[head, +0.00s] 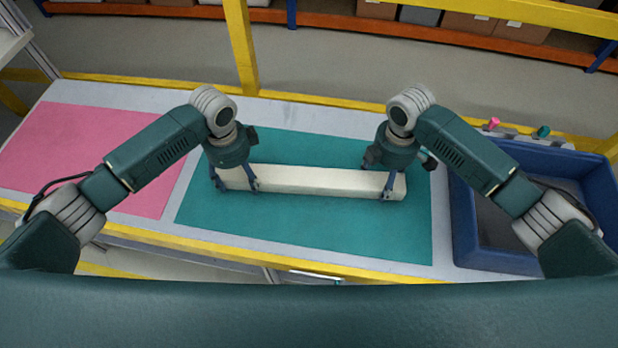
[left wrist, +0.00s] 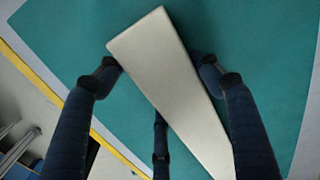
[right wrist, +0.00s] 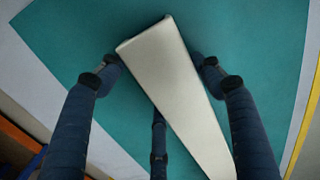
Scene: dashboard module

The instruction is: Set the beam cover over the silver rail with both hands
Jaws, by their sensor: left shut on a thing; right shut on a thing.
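The beam cover (head: 318,182) is a long cream-white bar lying across the teal mat in the head view. My left gripper (head: 237,184) is shut on its left end, and my right gripper (head: 388,184) is shut on its right end. In the left wrist view the cover (left wrist: 165,75) runs between the dark fingers of the left gripper (left wrist: 160,80). In the right wrist view the cover (right wrist: 170,75) lies between the fingers of the right gripper (right wrist: 160,78). I cannot tell whether the cover touches the mat. No silver rail shows; it may be hidden under the cover.
The teal mat (head: 310,235) has free room in front of the cover. A pink mat (head: 80,150) lies empty on the left. A blue bin (head: 463,225) stands at the right, with a pink and a teal item behind it. A yellow post (head: 241,45) rises behind the table.

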